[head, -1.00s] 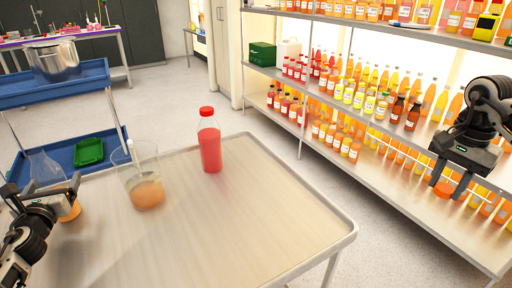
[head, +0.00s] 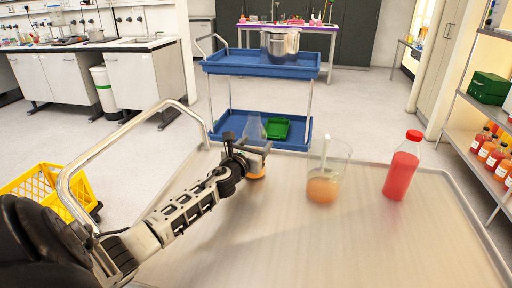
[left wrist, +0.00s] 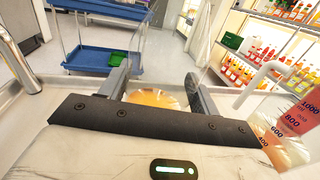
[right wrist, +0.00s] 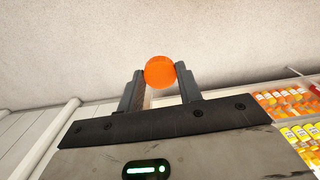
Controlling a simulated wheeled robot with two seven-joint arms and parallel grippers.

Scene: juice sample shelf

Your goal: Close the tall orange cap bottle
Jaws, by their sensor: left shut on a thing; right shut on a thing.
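A clear, narrow-necked bottle (head: 255,131) with a little orange liquid stands on the metal table's left part, its top showing no cap. My left gripper (head: 254,152) is shut around its body. In the left wrist view, the left fingers (left wrist: 157,88) flank the clear bottle, with orange liquid (left wrist: 155,97) between them. My right gripper (right wrist: 160,82) is shut on a round orange cap (right wrist: 159,72), held at its fingertips, away from the bottle. The right gripper is outside the head view.
A beaker (head: 327,178) with orange liquid and a stirrer stands right of the bottle. A red bottle (head: 402,168) with a red cap stands farther right. The table (head: 300,245) is clear in front. A blue cart (head: 262,68) stands behind.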

